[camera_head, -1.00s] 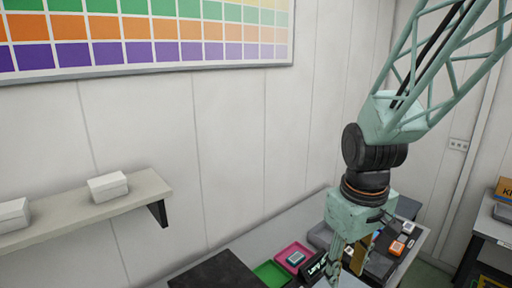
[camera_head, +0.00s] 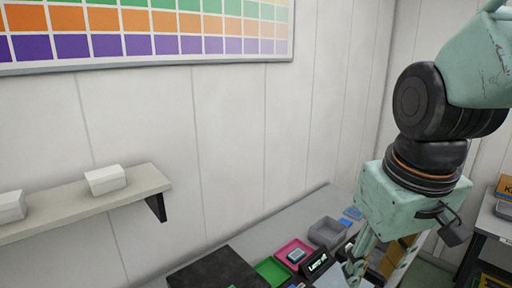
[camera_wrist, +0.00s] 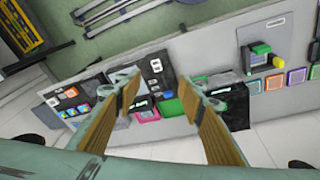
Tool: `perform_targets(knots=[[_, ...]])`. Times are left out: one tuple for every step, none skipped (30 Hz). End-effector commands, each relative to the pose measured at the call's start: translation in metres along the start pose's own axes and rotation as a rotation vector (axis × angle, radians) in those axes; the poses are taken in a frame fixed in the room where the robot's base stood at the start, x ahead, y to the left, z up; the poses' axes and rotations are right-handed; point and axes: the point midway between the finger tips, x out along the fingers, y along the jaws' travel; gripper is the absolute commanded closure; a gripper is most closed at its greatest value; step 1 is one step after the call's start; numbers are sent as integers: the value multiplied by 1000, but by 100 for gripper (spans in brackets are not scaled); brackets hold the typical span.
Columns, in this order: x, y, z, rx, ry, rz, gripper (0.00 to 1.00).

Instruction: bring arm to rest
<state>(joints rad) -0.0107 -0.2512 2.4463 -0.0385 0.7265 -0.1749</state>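My gripper (camera_wrist: 165,98) is open in the wrist view, its two tan-padded fingers spread apart with nothing between them. The workbench with small coloured items lies below, some distance away. In the head view my gripper (camera_head: 378,258) hangs at the lower right, in front of the bench. Its fingertips are partly cut off by the lower edge there.
The bench (camera_head: 283,219) runs along the wall, with a pink tray (camera_head: 280,250), a green tray (camera_head: 268,266), a grey bin (camera_head: 327,232) and a black slab (camera_head: 215,272). A wall shelf (camera_head: 75,207) holds white boxes. A side table (camera_head: 490,228) stands at far right.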

Motion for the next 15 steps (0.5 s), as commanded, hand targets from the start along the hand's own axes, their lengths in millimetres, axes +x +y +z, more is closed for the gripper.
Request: perform_targets(knots=[[-4, -1, 5, 10, 9, 1, 64], [-7, -2, 8, 16, 13, 1, 64], [-10, -2, 12, 25, 18, 1, 64], [-12, -3, 14, 32, 22, 2, 64], [-14, -4, 17, 38, 25, 2, 64], [-17, -5, 22, 46, 29, 2, 64], [-20, -5, 25, 52, 33, 2, 64], [-22, -6, 28, 59, 37, 2, 64], [-24, -7, 31, 68, 42, 1, 64], [-27, -8, 34, 75, 46, 1, 64], [-28, -8, 38, 81, 48, 1, 64], [-31, -10, 42, 89, 53, 1, 64], [-33, -10, 45, 95, 57, 0, 64], [-35, -11, 48, 102, 60, 0, 64], [-37, -12, 52, 111, 66, 0, 64]])
